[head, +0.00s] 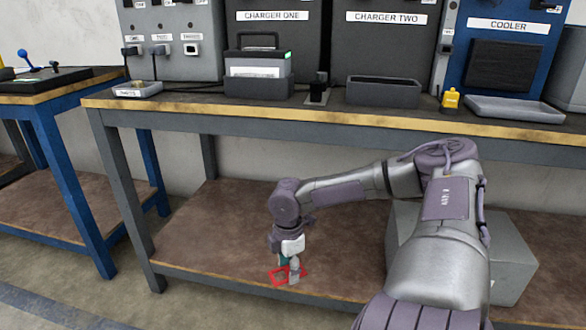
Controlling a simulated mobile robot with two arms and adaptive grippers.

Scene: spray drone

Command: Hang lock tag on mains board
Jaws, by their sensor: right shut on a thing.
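My right gripper (291,265) points down in front of the bench's lower shelf. It is shut on a small red thing, seemingly the lock tag (278,276), which shows as a red outline around the fingertips; the fingers hide part of it. The grey panel at the upper left, seemingly the mains board (172,22), stands at the back of the bench with switches, small labels and sockets. Its top is cut off by the picture edge. The gripper is well below and to the right of this board, apart from it. My left gripper is out of view.
The bench top (200,103) stands above the gripper. On it are a small labelled tray (137,90), a battery-like box (258,66) in a dark holder, an empty dark holder (383,92), a yellow bottle (450,100) and a grey tray (515,109). A grey box (512,262) sits on the lower shelf.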

